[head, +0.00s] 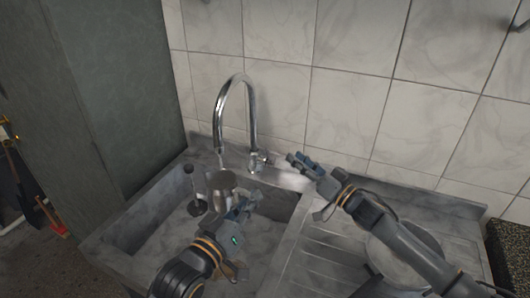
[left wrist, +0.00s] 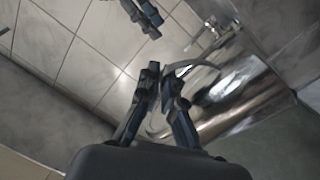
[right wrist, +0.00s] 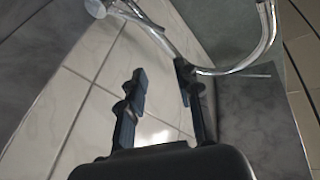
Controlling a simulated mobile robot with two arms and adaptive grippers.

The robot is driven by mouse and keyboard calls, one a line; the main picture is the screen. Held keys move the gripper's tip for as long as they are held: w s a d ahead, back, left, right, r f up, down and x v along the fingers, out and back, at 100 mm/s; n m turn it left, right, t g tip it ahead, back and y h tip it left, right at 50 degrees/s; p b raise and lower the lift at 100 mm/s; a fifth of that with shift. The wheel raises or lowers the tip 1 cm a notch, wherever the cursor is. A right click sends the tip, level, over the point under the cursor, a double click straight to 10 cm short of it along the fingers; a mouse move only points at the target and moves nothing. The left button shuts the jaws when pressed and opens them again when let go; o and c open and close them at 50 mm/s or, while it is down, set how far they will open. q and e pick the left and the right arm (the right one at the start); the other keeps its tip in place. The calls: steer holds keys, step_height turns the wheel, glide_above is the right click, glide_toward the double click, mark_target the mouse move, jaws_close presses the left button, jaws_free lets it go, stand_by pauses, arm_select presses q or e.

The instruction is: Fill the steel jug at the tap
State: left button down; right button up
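The steel jug (head: 222,186) is upright in the sink, below the spout of the chrome tap (head: 249,108). A thin pale line between spout and jug looks like running water. My left gripper (head: 240,212) is at the jug's near right side. In the left wrist view its fingers (left wrist: 160,75) close on the handle of the jug (left wrist: 245,95). The jug's inside and water level cannot be made out. My right gripper (head: 304,164) is just right of the tap's base and lever (head: 259,161). Its fingers (right wrist: 160,78) are apart and empty in the right wrist view.
A dark upright fitting (head: 198,196) stands in the sink (head: 140,230), left of the jug. A round metal plate or lid (head: 408,243) is on the ribbed drainboard (head: 325,258), partly behind my right arm. A tiled wall (head: 345,105) is behind; a tall green-grey panel (head: 130,90) bounds the left.

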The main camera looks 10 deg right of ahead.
mark_target(268, 154)
steer(key=w+a+n+g, duration=0.1)
steer(key=w+a+n, duration=0.1)
steer(key=n, duration=0.2)
steer(key=w+a+f+n+g, duration=0.1)
steer(key=w+a+n, duration=0.2)
steer(key=n, duration=0.1)
steer(key=w+a+n+g, duration=0.1)
steer(key=w+a+n, duration=0.1)
steer(key=n, duration=0.2)
steer(key=shift+w+a+f+n+y, duration=0.15)
steer(key=shift+w+a+n+y, duration=0.05)
steer(key=shift+w+n+y, duration=0.15)
jaws_close()
